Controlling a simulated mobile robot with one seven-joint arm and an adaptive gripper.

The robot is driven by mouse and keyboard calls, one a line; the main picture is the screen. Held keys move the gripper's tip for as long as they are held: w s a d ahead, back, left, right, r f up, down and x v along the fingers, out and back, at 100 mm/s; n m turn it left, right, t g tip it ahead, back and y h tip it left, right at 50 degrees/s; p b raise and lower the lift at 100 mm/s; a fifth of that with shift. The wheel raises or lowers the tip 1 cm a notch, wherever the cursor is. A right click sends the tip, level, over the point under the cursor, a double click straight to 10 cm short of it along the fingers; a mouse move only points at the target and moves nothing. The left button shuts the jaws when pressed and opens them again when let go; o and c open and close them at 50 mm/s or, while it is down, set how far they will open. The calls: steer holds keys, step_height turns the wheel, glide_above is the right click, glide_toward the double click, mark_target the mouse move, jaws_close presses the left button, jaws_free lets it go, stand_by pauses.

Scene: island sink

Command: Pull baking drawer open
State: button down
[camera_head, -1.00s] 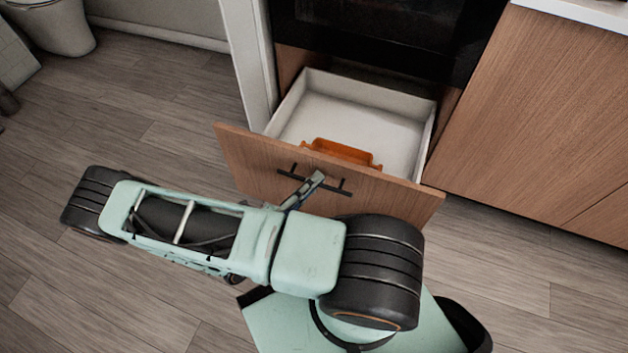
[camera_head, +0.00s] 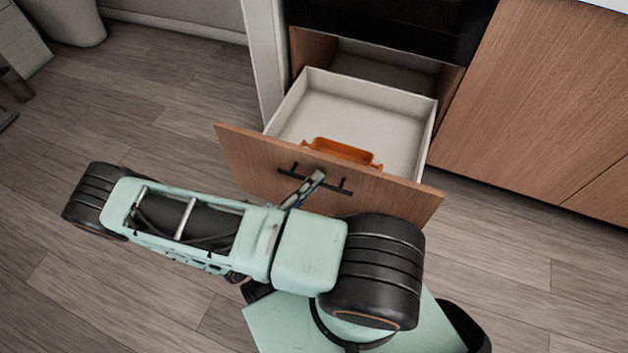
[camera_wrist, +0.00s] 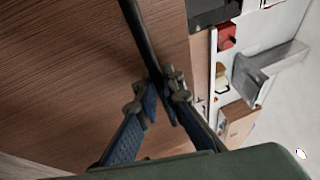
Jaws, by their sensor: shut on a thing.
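The baking drawer (camera_head: 398,191) is a wood-fronted drawer with a white inside, below the black oven. It stands far out of its opening, and a dark gap shows behind its back wall. Its black bar handle (camera_head: 338,187) runs across the front. My gripper (camera_head: 316,177) is at the handle in the head view. In the wrist view, my gripper (camera_wrist: 163,100) has its blue-padded fingers closed around the dark handle bar (camera_wrist: 139,32). An orange baking dish (camera_head: 343,152) lies inside the drawer near the front panel.
The black oven (camera_head: 385,25) is above the drawer opening. Wooden cabinets (camera_head: 540,110) stand to the right, and a white side panel (camera_head: 264,60) to the left. Open wooden floor (camera_head: 140,110) lies to the left.

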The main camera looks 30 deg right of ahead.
steer(key=shift+a, duration=0.2)
stand_by(0.3)
steer(key=c, duration=2.3)
jaws_free()
steer(key=shift+s, duration=0.1)
